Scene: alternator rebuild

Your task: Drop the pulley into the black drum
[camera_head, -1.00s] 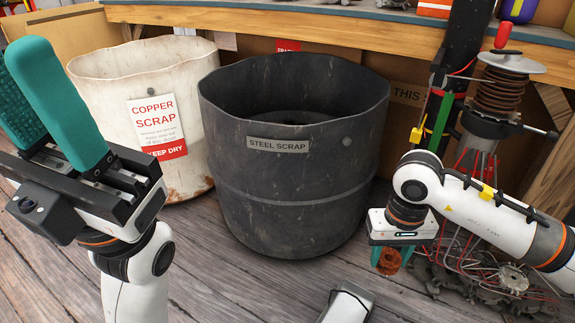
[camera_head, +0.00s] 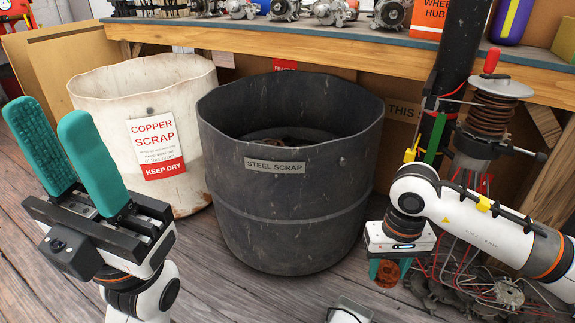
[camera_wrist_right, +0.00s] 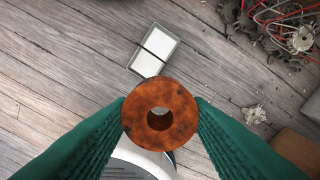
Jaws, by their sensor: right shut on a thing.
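The black drum (camera_head: 290,205) stands in the middle of the head view, with a "STEEL SCRAP" label and its open top showing some brownish scrap inside. The pulley (camera_wrist_right: 160,98) is a rusty orange-brown ring with a centre hole. My right gripper (camera_wrist_right: 161,112) is shut on it, one teal finger on each side. In the head view the pulley (camera_head: 388,273) hangs low, outside the drum and to its right, below the rim. My left gripper (camera_head: 62,150) is at the left, raised, with its teal fingers apart and nothing between them.
A white "COPPER SCRAP" drum (camera_head: 150,105) stands left of the black drum. A workbench (camera_head: 300,42) with several alternators runs behind. A post with a copper coil (camera_head: 490,112), red wires and scrap parts (camera_head: 480,290) are at the right. Plank floor lies in front.

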